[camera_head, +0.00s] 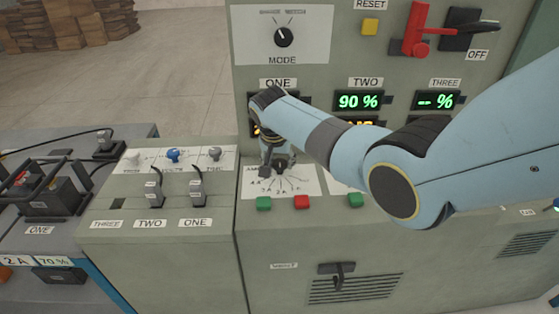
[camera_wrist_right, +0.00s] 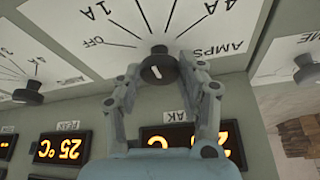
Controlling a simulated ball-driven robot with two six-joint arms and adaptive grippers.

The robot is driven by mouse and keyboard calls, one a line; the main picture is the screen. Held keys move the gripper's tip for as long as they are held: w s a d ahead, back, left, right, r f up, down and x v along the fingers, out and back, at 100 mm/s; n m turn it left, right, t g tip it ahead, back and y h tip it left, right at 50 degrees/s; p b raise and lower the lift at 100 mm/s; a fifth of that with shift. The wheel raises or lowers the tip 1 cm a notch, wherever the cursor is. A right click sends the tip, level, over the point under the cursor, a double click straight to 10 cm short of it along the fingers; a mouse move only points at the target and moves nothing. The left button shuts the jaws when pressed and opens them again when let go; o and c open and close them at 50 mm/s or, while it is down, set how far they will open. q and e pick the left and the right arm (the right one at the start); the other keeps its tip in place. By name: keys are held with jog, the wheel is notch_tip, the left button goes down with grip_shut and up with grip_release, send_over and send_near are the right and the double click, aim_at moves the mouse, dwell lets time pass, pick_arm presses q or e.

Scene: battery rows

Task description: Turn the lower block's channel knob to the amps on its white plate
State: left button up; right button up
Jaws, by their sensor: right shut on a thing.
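My right gripper (camera_head: 275,162) reaches down over the white dial plate (camera_head: 309,184) on the ledge of the large cabinet. In the right wrist view the gripper (camera_wrist_right: 160,80) is shut on a dark round knob (camera_wrist_right: 158,66), one finger on each side. The wrist view shows the white plate (camera_wrist_right: 120,18) upside down, with the labels OFF, 1A, 4A and AMPS around radiating lines. The knob has a short white mark on its end; which label it points to is not clear. My arm hides part of the dial in the head view. My left gripper is not in view.
A second dial knob (camera_wrist_right: 28,92) stands beside it. Green and red buttons (camera_head: 302,202) sit below the plate. Above are the MODE knob (camera_head: 284,37), displays (camera_head: 358,101) and a red lever (camera_head: 416,32). A switch block (camera_head: 160,200) stands at left.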

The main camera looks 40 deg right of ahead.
jog(key=o, duration=1.1)
jog(key=shift+o, duration=0.2)
jog(key=v, duration=1.2)
jog(key=shift+d, duration=0.1)
